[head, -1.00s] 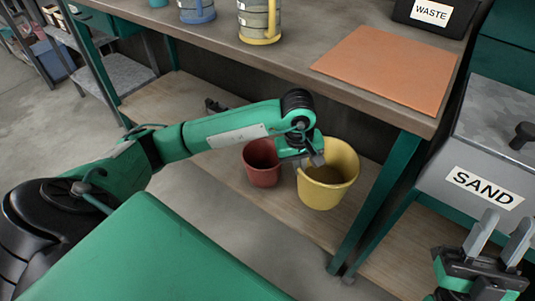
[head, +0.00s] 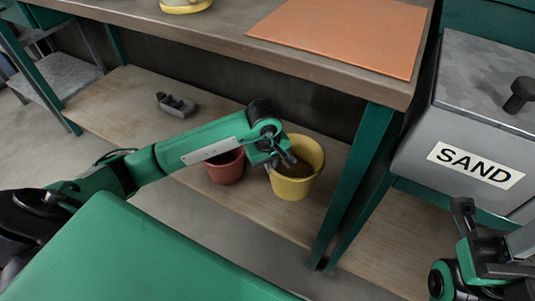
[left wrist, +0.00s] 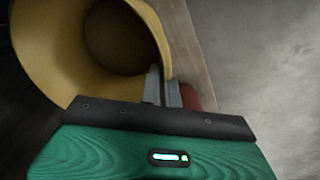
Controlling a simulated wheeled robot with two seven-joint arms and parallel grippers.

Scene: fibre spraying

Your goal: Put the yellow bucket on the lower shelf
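The yellow bucket (head: 296,180) is upright at the lower shelf (head: 120,95), under the tabletop. I cannot tell whether its base rests on the boards or hangs just above them. My left gripper (head: 287,160) is at its left rim. In the left wrist view, the two grey fingertips (left wrist: 163,88) sit close together with the wall of the yellow bucket (left wrist: 60,70) between them, so the gripper is shut on the rim. My right gripper (head: 492,228) is at the lower right, partly cut off, its fingers apart and empty.
A red bucket (head: 226,170) stands left of the yellow one, partly behind my left arm. A small grey object (head: 177,105) lies farther left on the shelf. A green table leg (head: 345,195) and the grey SAND bin (head: 480,120) are to the right.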

